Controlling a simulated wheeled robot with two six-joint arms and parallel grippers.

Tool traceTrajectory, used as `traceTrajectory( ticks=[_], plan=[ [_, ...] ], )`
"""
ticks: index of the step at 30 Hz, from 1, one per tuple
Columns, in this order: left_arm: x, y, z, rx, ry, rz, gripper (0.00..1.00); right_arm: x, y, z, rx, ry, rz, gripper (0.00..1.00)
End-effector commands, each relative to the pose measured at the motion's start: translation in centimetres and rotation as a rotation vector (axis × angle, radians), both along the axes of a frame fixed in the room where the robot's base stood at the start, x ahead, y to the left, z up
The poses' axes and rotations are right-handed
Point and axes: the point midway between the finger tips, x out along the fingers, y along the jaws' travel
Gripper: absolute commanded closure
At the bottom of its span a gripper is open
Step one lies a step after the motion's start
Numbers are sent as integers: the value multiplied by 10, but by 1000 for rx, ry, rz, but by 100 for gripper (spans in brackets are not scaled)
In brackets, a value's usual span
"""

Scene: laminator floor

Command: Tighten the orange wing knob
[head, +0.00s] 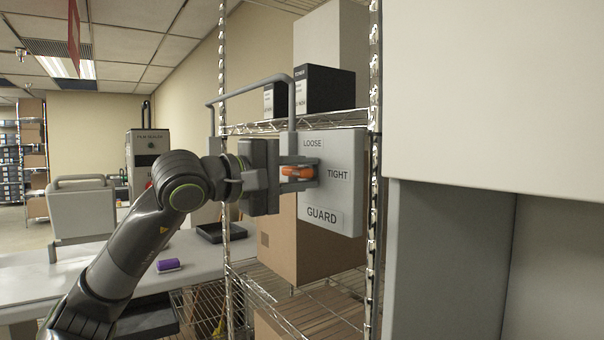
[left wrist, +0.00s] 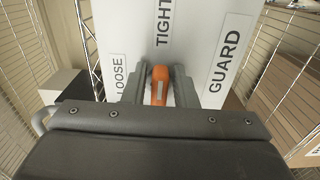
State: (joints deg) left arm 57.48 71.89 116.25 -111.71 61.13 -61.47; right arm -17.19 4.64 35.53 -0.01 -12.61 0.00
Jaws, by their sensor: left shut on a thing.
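The orange wing knob (head: 297,172) is on the light grey guard panel (head: 345,200), which carries the labels LOOSE, TIGHT and GUARD. My left gripper (head: 300,173) reaches in from the left and is shut on the knob. In the left wrist view the orange knob (left wrist: 160,85) sits between the two dark fingers, with a pale stripe on it pointing towards the TIGHT label (left wrist: 163,22). The LOOSE label is to the left of the fingers and GUARD to the right. The knob's base is partly hidden by the fingers. My right gripper is not in view.
A wire shelf rack (head: 373,100) surrounds the panel, with dark boxes (head: 325,88) above and a cardboard box (head: 285,240) behind. A grey tubular handle (head: 250,90) rises left of the panel. A large pale cabinet (head: 490,90) fills the right. A purple object (head: 168,265) lies on the table.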

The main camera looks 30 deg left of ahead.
Motion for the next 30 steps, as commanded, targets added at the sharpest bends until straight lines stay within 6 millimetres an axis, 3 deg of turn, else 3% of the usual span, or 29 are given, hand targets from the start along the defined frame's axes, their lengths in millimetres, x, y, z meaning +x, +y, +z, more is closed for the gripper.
traceTrajectory(
  ticks=[11, 12, 15, 30],
  plan=[
    [0, 0, -1, 4, 1, 2, 98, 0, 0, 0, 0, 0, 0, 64],
    [0, 1, -1, 4, 1, 2, 74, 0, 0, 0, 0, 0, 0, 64],
    [0, 1, 0, 3, 1, 2, 64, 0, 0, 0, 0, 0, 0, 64],
    [-11, 6, -3, 6, -2, 4, 64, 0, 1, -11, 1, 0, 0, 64]
  ],
)
